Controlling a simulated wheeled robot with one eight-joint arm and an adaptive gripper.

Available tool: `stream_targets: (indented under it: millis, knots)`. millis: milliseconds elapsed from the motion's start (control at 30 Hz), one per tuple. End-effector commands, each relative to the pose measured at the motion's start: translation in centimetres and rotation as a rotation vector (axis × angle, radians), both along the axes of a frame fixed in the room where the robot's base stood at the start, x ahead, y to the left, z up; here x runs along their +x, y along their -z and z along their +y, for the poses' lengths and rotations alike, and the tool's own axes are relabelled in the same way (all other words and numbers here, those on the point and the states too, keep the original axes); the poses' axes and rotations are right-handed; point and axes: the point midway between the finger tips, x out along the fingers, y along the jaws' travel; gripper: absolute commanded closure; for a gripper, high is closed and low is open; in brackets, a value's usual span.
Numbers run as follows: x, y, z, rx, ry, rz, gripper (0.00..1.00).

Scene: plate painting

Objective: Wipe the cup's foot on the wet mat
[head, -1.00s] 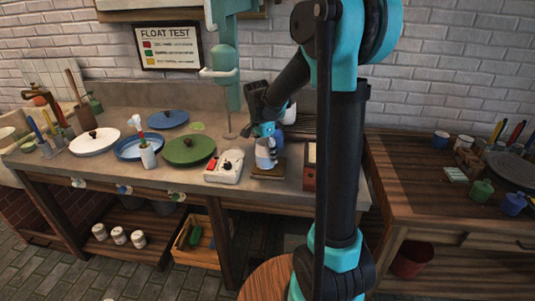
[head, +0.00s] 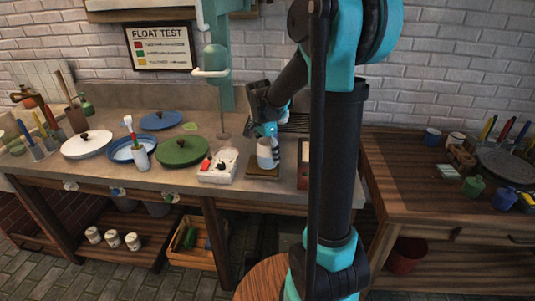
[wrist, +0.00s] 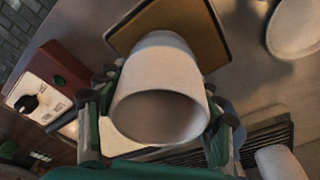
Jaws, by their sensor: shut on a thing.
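The white cup (head: 265,154) is held in my gripper (head: 270,132) over the worktop. In the wrist view the cup (wrist: 160,85) has its open mouth toward the camera and its foot pointing away, toward the mat. The two fingers of my gripper (wrist: 160,118) close on the cup's sides. The wet mat, a tan pad with a darker edge (head: 263,173), lies under the cup; it also shows behind the foot in the wrist view (wrist: 208,45). The cup's foot is at or just above the mat; I cannot tell if they touch.
A dark ribbed rack (head: 295,122) is behind. A green lidded plate (head: 184,151) lies further left. The teal stand (head: 219,60) rises behind.

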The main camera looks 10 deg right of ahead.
Motion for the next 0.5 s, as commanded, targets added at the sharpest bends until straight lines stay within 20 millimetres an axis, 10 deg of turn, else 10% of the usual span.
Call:
stream_targets:
  millis: [500]
  knots:
    - [0.5, 0.1, 1.5, 0.000, -0.002, 0.000, 0.72]
